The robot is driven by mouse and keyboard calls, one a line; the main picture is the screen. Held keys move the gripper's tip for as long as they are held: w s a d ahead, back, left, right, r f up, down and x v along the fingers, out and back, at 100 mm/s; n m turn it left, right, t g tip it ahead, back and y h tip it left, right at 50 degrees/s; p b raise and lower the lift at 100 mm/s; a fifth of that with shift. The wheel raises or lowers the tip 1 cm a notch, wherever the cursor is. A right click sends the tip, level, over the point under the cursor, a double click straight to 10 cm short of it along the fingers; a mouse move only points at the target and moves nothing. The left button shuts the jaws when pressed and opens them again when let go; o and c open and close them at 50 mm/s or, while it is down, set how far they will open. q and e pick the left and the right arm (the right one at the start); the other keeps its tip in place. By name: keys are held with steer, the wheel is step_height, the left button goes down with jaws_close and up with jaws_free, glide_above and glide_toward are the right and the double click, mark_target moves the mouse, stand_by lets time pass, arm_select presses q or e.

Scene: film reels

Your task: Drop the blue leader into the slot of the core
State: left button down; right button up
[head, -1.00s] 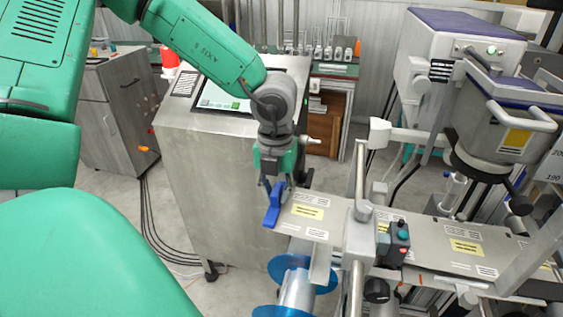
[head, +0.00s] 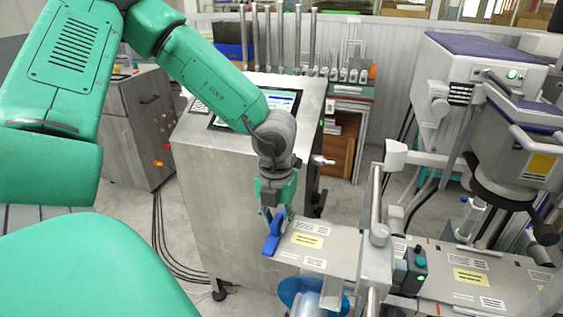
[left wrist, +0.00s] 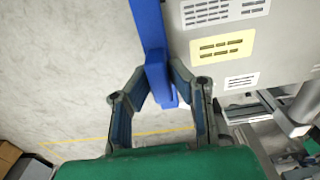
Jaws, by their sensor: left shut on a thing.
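The blue leader (head: 274,235) is a flat blue strip with a thicker block at one end. My left gripper (head: 274,212) is shut on it and holds it beside the left end of a grey metal plate. In the left wrist view, the two fingertips (left wrist: 160,74) sit either side of the block of the leader (left wrist: 150,28), and the strip runs on past them. Below the plate is a reel with a translucent blue flange (head: 303,292), partly hidden by the plate and cut by the frame edge. The core and its slot cannot be made out. My right gripper is not in view.
The grey plate (head: 335,250) with labels lies close right of the leader. A vertical post (head: 374,210) and a small button box (head: 415,268) stand further right. A steel cabinet with a screen (head: 225,160) stands behind my left arm.

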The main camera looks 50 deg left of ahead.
arm_select(q)
steer(key=shift+s+a+f, duration=0.45)
steer(key=shift+a+f, duration=0.2)
steer(key=shift+f, duration=0.2)
steer(key=s+a+f+b, duration=0.1)
steer(key=s+a+f, duration=0.3)
steer(key=f, duration=0.5)
steer(key=shift+a, duration=1.35)
stand_by(0.6)
steer(key=shift+s+f, duration=0.1)
steer(key=s+a+f+b, duration=0.1)
steer(key=s+a+f, duration=0.1)
steer(key=a+f, duration=0.2)
steer(key=shift+s+a+f, duration=0.25)
steer(key=shift+s+f, duration=0.15)
steer(key=shift+f, duration=0.55)
stand_by(0.8)
steer(key=shift+w+d+f, duration=0.1)
steer(key=w+d+f+b, duration=0.3)
steer(key=w+d+b, duration=0.2)
steer(key=d+b, duration=0.3)
steer(key=shift+w+d+f+b, duration=0.3)
steer(key=shift+w+d, duration=0.1)
steer(key=shift+d, duration=0.4)
stand_by(1.4)
